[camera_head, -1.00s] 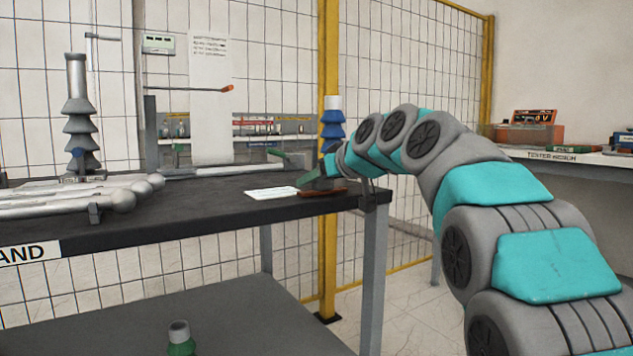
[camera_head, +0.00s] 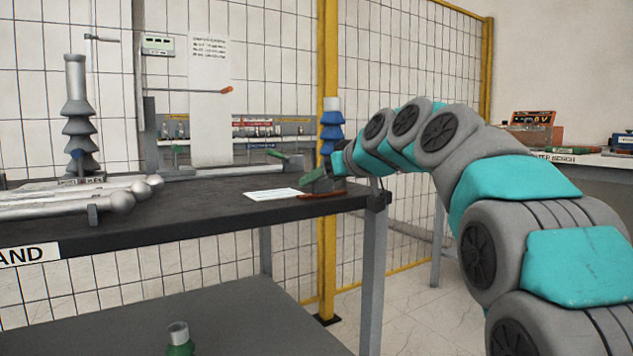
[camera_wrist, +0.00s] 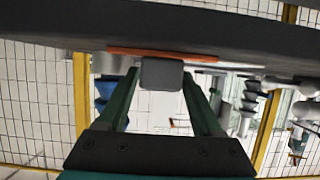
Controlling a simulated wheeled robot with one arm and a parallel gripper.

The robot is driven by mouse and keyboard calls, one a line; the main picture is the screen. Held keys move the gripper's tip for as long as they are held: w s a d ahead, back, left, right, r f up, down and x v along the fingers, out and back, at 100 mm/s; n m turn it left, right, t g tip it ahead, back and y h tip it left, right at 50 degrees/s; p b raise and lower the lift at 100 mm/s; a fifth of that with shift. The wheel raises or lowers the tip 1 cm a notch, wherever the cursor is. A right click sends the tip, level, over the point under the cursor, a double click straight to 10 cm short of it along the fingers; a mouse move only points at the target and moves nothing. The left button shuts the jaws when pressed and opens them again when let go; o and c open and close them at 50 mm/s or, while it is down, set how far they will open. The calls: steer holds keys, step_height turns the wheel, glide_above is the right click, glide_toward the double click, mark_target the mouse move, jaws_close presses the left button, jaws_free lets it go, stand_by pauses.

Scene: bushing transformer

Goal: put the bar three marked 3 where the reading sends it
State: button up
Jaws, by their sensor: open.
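Several grey bars with rounded ends (camera_head: 95,193) lie side by side on the left of the dark bench top (camera_head: 200,205). I cannot read a 3 on any of them. My gripper (camera_head: 297,171) is at the bench's right end, well to the right of the bars, with its green fingers apart. In the wrist view my gripper (camera_wrist: 162,88) is open, and a grey block (camera_wrist: 161,73) shows between the fingertips; I cannot tell whether they touch it. A tester with a red display (camera_head: 532,118) stands on the far right bench; the display is too small to read surely.
A white card (camera_head: 272,195) and a red-brown strip (camera_head: 322,195) lie near my gripper. A ribbed grey bushing (camera_head: 77,115) stands at the back left and a blue one (camera_head: 332,125) behind my gripper. A yellow-framed mesh fence (camera_head: 328,250) closes the back.

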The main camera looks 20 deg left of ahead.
steer(key=v, duration=0.9)
steer(key=shift+s+d, duration=0.25)
steer(key=s+d+f+m+g+h, duration=0.2)
steer(key=s+d+f, duration=0.5)
steer(key=f, duration=0.5)
steer(key=s+d+f+m+g+h, duration=0.3)
steer(key=s+d+f, duration=0.4)
steer(key=f, duration=0.5)
steer(key=s+d+f+m+g+h, duration=0.2)
steer(key=s+d+f+h, duration=0.1)
steer(key=s+d+f, duration=0.5)
step_height(320, 180, down, 5)
steer(key=s, duration=0.3)
steer(key=shift+r+m, duration=0.15)
steer(key=shift+m, duration=0.25)
steer(key=s+d+f+g, duration=0.1)
steer(key=s+d+f, duration=0.1)
steer(key=s, duration=0.2)
steer(key=s+d+f+m+g+h, duration=0.1)
steer(key=s+d+f, duration=0.1)
steer(key=s, duration=0.3)
steer(key=s+d+f+m+g+h, duration=0.1)
steer(key=s+d+f, duration=0.1)
steer(key=s+f, duration=0.2)
steer(key=shift+s+d, duration=0.25)
steer(key=shift+s, duration=0.25)
steer(key=shift+c, duration=0.4)
